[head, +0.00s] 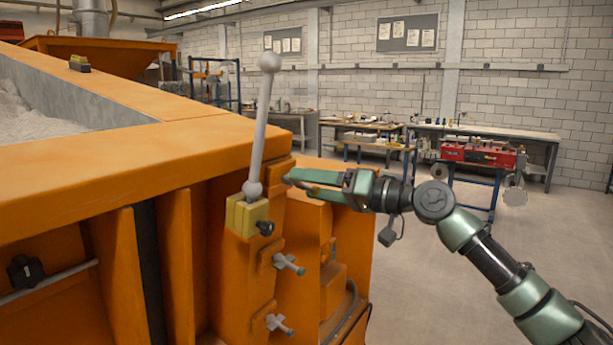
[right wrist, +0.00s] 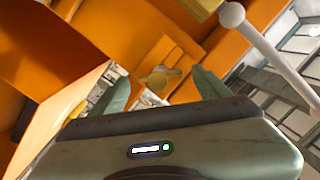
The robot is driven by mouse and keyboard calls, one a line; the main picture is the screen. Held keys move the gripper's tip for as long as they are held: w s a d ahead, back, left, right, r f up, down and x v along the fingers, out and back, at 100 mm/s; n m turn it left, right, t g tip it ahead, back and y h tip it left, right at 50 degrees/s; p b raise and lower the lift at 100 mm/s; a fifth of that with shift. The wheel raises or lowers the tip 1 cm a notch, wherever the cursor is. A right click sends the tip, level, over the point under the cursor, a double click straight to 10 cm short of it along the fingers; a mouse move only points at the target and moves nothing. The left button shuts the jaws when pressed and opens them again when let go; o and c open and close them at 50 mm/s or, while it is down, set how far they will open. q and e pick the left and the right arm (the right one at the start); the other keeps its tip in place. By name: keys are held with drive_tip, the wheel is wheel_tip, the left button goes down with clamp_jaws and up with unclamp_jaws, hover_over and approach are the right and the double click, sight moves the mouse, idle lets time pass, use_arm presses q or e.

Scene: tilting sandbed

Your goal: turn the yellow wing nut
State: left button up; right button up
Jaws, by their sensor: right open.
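The yellow wing nut (right wrist: 160,77) shows in the right wrist view, dull yellow, on an orange pad of the machine. It lies between the two fingers of my right gripper (right wrist: 161,86) in that picture, with a gap on each side. Whether the fingertips reach around it or stop short, I cannot tell. In the head view my right gripper (head: 291,180) is at the orange panel, just right of the lever, and I cannot make out the yellow nut there; the gripper may hide it. My left gripper is not in view.
A grey lever (head: 260,120) with ball ends rises from a yellow block (head: 246,214) with a black knob (head: 265,228), close left of my gripper. Two greyish wing nuts (head: 288,264) (head: 279,324) stick out below. The orange sandbed rim (head: 130,155) fills the left.

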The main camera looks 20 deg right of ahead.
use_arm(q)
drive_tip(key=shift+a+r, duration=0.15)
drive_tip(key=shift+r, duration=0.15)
use_arm(e)
drive_tip(key=shift+w+a, duration=0.35)
drive_tip(key=shift+a, duration=0.05)
drive_tip(key=shift+c, duration=0.3)
drive_tip(key=c, duration=1.3)
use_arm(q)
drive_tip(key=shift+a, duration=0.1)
